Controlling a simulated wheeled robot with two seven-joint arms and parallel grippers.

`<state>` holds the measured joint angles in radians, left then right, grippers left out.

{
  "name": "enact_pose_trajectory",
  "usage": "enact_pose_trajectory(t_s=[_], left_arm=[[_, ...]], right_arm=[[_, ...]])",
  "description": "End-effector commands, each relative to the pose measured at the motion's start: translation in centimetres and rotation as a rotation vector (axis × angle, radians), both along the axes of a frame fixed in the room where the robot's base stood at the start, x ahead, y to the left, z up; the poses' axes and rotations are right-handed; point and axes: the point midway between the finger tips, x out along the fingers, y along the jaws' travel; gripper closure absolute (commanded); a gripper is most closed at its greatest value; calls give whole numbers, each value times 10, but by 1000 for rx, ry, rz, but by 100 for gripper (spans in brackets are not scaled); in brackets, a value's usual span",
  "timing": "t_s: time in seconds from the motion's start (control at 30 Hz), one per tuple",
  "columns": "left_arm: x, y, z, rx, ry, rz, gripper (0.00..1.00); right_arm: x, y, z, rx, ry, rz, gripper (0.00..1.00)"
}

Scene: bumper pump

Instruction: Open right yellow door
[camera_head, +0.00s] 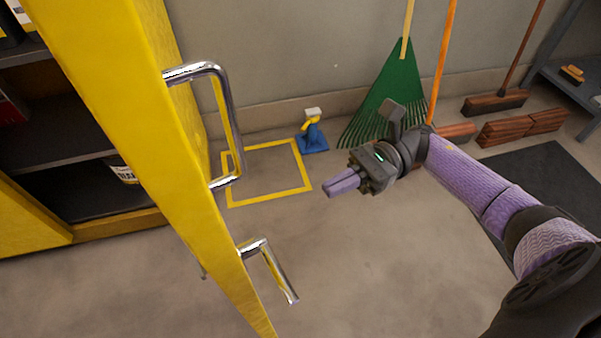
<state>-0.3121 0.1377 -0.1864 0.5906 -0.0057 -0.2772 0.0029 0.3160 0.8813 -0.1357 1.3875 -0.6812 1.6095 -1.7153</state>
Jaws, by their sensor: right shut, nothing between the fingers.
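A yellow cabinet door (128,105) stands ajar and runs from the top left down to the bottom middle, seen nearly edge-on. An upper chrome handle (238,125) is fixed to it, and a lower chrome handle (278,272) shows further down. Dark cabinet shelves (62,128) are visible to the left of the door. My right gripper (338,185) is shut and empty, to the right of the handles and clear of them, pointing left. My left gripper is out of view.
A yellow floor square (270,198) is marked behind the door. A small blue-and-yellow pump (313,135) stands at its corner. A green rake (384,88), brooms (495,103) and a dark mat (545,180) are at the back right. The floor between door and right arm is clear.

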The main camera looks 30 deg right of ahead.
Motion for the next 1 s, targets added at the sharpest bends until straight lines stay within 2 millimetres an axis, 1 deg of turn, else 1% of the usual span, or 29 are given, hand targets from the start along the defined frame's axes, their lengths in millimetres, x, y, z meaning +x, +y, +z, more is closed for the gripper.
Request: enact_pose_trajectory(t_s=[0.07,0.17,0.4,0.6,0.7,0.8,1.0], left_arm=[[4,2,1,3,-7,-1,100],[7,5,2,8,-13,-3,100],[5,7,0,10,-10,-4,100],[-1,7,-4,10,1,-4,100],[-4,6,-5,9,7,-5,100],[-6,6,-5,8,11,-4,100],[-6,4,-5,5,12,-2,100]], right_arm=[[0,9,2,-1,-10,3,100],[-1,27,4,2,-8,4,100],[0,80,2,3,-4,3,100],[1,117,1,3,-2,2,100],[1,129,1,2,-1,1,100],[2,135,2,1,-1,0,100],[2,137,3,0,-1,-1,100]])
